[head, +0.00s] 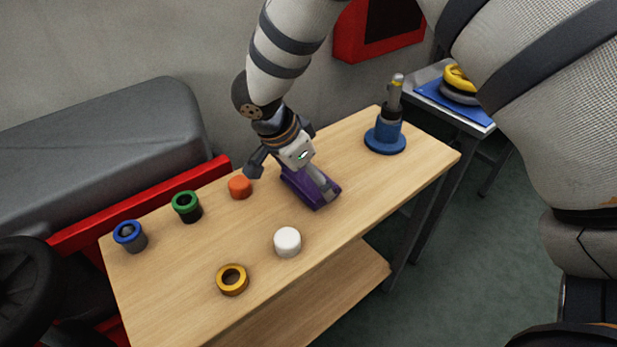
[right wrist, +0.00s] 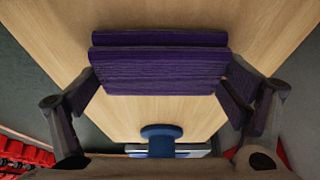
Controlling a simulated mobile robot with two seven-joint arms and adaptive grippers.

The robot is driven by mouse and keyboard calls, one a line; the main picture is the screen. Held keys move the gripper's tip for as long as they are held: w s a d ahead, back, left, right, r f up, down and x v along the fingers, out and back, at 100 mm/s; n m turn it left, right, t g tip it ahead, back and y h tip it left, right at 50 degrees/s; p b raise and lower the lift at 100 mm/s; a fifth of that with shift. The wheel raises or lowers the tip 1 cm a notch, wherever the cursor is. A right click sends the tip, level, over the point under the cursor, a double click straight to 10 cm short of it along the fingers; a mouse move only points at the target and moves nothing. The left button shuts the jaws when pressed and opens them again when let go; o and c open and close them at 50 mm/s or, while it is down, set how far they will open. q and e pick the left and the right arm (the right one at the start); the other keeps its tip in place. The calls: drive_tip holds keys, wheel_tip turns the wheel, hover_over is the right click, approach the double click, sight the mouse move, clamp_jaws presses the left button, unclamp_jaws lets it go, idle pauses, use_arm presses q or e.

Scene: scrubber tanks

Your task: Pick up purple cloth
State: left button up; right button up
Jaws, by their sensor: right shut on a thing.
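The purple cloth (head: 311,188) is a folded, block-like bundle on the right half of the wooden table (head: 190,275). My right gripper (head: 309,183) is over it, pointing down, and is shut on it. In the right wrist view the cloth (right wrist: 160,70) spans the gap between the two fingers, one at each end. I cannot tell whether the cloth still touches the tabletop. My left gripper does not show.
Near the cloth are an orange cap (head: 240,187) and a white cylinder (head: 287,242). Further left are a green-topped piece (head: 187,206), a blue-topped piece (head: 129,236) and a yellow ring (head: 232,280). A blue-based fitting (head: 386,138) stands at the table's right end.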

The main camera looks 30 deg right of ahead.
sight(308, 181)
drive_tip(key=shift+r, duration=0.4)
drive_tip(key=r, duration=0.3)
drive_tip(key=shift+s+a+r+p, duration=0.15)
drive_tip(key=shift+s+r+p, duration=0.2)
drive_tip(key=shift+r+p, duration=0.05)
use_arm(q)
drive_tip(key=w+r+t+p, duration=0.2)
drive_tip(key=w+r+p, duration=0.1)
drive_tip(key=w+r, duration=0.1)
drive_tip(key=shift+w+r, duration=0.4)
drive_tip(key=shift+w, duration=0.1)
use_arm(e)
drive_tip(key=s+a+r, duration=0.2)
drive_tip(key=s+r, duration=0.2)
drive_tip(key=s, duration=0.2)
drive_tip(key=s+a+r, duration=0.2)
drive_tip(key=s+r, duration=0.2)
drive_tip(key=s, duration=0.2)
drive_tip(key=shift+s+a+r, duration=0.15)
drive_tip(key=shift+s+a, duration=0.1)
drive_tip(key=shift+a, duration=0.05)
